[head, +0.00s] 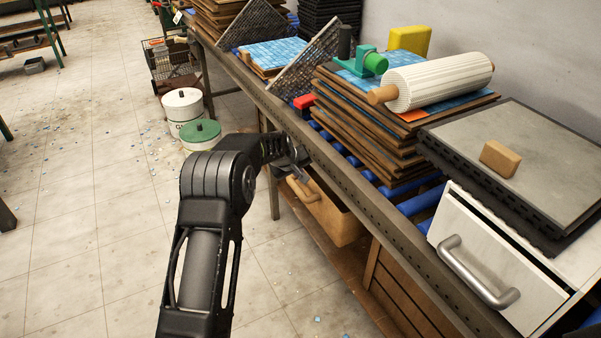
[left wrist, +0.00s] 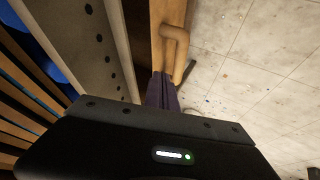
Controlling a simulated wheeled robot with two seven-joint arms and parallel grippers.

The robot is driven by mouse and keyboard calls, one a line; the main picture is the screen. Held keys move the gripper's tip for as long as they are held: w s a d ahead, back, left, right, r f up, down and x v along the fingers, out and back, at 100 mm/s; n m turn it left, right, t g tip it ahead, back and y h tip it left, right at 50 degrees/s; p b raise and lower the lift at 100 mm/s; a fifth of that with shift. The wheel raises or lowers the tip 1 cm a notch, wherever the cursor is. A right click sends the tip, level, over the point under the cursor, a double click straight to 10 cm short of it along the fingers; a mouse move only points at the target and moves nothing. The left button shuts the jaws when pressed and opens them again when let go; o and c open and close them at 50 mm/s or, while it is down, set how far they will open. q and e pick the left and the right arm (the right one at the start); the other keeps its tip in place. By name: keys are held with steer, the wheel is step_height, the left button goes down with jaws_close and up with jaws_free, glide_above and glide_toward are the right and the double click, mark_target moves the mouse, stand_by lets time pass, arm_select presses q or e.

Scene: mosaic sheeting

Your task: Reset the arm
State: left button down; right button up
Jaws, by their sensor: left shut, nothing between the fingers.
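My left arm reaches up from the bottom of the head view and bends right toward the bench. My left gripper (head: 300,172) is beside the bench's front rail, above the wooden handle (head: 303,189) of a wooden box (head: 338,215) under the bench. In the left wrist view the left gripper's dark fingers (left wrist: 163,90) are together and empty. The wooden handle (left wrist: 175,36) appears just past their tips; I cannot tell if they touch. My right gripper is not in view.
The bench's metal rail (head: 345,172) runs beside my arm. On the bench are stacked boards (head: 370,130), a ribbed roller (head: 440,80), a white drawer (head: 500,262) and a grey slab (head: 540,150). White buckets (head: 183,107) stand on the floor. The tiled floor (head: 80,230) at left is mostly clear.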

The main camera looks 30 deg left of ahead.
arm_select(q)
steer(key=s+d+f+m+g+h+p, duration=0.25)
steer(key=s+d+f+m, duration=0.25)
steer(key=s+d+f, duration=1.1)
steer(key=s+d+r+m+g+p, duration=0.1)
steer(key=s+d, duration=0.4)
steer(key=s, duration=0.5)
steer(key=s+d+r+m+g+h+p, duration=0.1)
steer(key=s+d+p, duration=0.2)
steer(key=s, duration=0.7)
steer(key=s+d+r+m+g+h+p, duration=0.1)
steer(key=s+d+g+p, duration=0.1)
steer(key=s+d, duration=0.5)
steer(key=s, duration=0.3)
steer(key=shift+s+d+r+p, duration=0.25)
steer(key=shift+s+d+p, duration=0.1)
steer(key=shift+s+p, duration=0.05)
